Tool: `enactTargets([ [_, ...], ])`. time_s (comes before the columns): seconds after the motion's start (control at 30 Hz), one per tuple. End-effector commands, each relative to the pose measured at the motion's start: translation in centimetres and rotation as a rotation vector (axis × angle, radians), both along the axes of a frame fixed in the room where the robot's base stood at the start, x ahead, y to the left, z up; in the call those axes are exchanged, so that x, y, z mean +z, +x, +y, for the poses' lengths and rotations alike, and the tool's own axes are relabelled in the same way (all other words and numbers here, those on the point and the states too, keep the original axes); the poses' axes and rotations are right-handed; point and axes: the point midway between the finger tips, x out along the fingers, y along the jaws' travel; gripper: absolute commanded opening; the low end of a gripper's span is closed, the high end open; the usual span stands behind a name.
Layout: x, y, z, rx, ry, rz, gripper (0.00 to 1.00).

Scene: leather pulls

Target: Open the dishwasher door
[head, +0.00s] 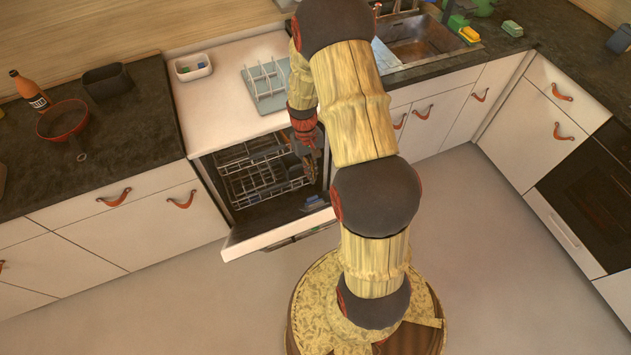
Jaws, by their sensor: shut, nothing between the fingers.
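The dishwasher stands under the white worktop left of my arm. Its door (275,232) is swung down well out from the front, with a white outer edge and a dark inner face. The wire racks (262,172) show inside the dark opening. My gripper (312,176) is at the right side of the opening, above the inner side of the door. It is shut with nothing in it. It looks apart from the door's top edge, but I cannot tell whether it touches a rack. My arm hides the right part of the dishwasher.
On the worktop above stand a dish rack (265,86) and a small white tray (193,67). A red bowl (62,120), a bottle (29,91) and a dark container (107,81) stand at left. The sink (420,38) is behind my arm. The floor (190,300) is clear.

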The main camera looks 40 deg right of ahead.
Motion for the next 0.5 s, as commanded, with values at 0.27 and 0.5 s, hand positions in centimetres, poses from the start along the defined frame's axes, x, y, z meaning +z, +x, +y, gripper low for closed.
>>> enactTargets([
  [0.27,-5.5,-1.3,0.4,-0.001,0.001,0.004,0.00],
  [0.5,-8.9,-3.1,1.0,-0.001,0.001,0.003,0.00],
])
